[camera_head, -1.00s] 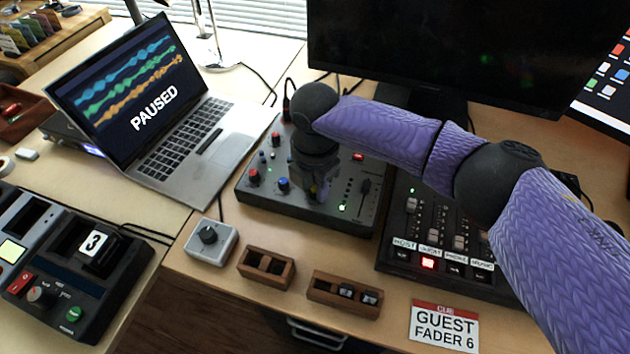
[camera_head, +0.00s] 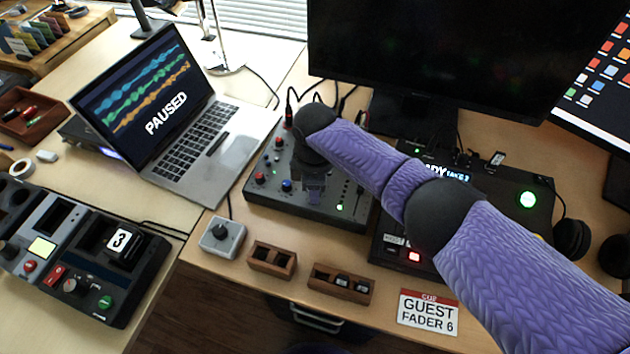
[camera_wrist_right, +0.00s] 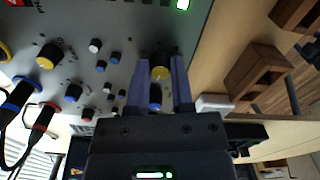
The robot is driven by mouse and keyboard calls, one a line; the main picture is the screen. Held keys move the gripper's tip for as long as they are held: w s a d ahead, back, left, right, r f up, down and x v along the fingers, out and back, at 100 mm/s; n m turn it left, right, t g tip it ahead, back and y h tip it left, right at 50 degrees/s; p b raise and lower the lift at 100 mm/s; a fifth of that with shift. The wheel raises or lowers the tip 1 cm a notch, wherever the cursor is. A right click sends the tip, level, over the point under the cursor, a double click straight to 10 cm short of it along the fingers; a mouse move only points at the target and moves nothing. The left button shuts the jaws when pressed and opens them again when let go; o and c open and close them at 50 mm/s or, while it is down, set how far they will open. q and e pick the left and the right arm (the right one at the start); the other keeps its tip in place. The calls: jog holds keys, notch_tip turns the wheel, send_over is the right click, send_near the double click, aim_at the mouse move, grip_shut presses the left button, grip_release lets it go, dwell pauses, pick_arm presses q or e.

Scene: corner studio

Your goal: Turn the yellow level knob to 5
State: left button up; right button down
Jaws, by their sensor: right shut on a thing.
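The grey mixer (camera_head: 275,198) stands on the desk in the head view, with red and blue knobs and a green light. My right gripper (camera_head: 314,190) reaches down onto its middle; the arm hides much of the panel. In the right wrist view my right gripper (camera_wrist_right: 160,72) is shut on a yellow knob (camera_wrist_right: 160,73), with one finger on each side. A blue knob shows between the fingers, nearer the wrist. Another yellow-topped knob (camera_wrist_right: 50,55) stands apart to the left. I cannot read the held knob's setting. My left gripper is not in view.
A laptop (camera_head: 215,140) reading PAUSED stands left of the mixer. A small grey knob box (camera_head: 222,238) and wooden holders (camera_head: 272,260) lie in front. A darker console (camera_head: 500,200) stands at the right, partly under my arm. Cables run behind the mixer.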

jog(key=m+p, duration=0.1)
jog(key=m, duration=0.3)
jog(key=shift+r+m, duration=0.1)
jog(key=shift+m, duration=0.2)
jog(key=m+p, duration=0.1)
jog(key=m, duration=0.2)
jog(key=shift+m, duration=0.3)
jog(key=m, duration=0.3)
jog(key=shift+m, duration=0.3)
pick_arm(q)
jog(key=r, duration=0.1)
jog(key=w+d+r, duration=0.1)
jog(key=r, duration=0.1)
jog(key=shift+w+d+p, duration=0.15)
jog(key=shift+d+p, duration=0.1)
jog(key=shift+p, duration=0.15)
pick_arm(e)
jog(key=m, duration=0.4)
jog(key=shift+m, duration=0.3)
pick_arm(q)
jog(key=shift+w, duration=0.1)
pick_arm(e)
jog(key=shift+c, duration=2.4)
grip_release()
